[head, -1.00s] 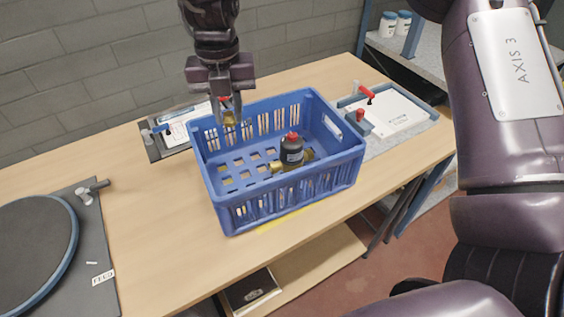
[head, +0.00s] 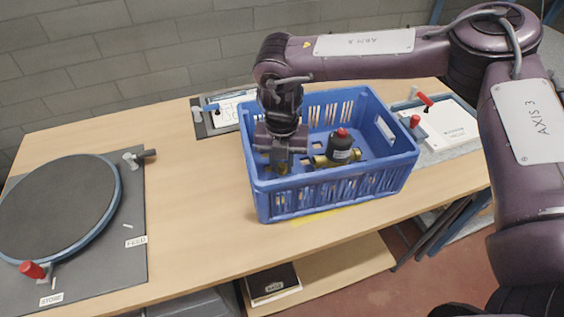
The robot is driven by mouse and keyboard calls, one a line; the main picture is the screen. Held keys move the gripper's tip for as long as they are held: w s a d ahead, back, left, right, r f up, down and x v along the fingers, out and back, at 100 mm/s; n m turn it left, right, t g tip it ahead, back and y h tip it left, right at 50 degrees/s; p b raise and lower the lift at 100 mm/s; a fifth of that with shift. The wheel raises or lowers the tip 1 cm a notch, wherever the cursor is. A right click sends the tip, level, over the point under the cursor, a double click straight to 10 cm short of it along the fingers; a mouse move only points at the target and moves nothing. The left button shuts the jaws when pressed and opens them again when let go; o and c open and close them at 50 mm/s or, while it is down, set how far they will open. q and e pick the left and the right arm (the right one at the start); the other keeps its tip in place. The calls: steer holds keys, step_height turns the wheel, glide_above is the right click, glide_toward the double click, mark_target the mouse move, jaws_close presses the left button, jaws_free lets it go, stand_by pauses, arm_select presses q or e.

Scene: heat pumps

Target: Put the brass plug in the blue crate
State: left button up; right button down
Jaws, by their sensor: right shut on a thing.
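The blue crate (head: 335,206) stands on the wooden table, open at the top. My right gripper (head: 283,168) points down inside the crate's left part, below the rim level in the picture. It is shut on a small brass piece, the brass plug (head: 283,170), mostly hidden by the fingers. Whether the plug touches the crate floor I cannot tell. A black bottle with a red cap (head: 341,148) stands in the crate, with other brass pieces (head: 320,161) beside it. My left gripper is not in view.
A round dark plate (head: 60,205) on a grey board with FEED and STORE labels lies at the left. A clipboard-like panel (head: 222,112) lies behind the crate, another panel (head: 440,125) to its right. The table between crate and round plate is clear.

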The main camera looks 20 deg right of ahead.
mark_target(282, 165)
steer(key=shift+f, duration=0.3)
steer(key=shift+f, duration=0.15)
steer(key=c, duration=1.2)
jaws_free()
step_height(282, 165, up, 12)
steer(key=shift+r, duration=0.2)
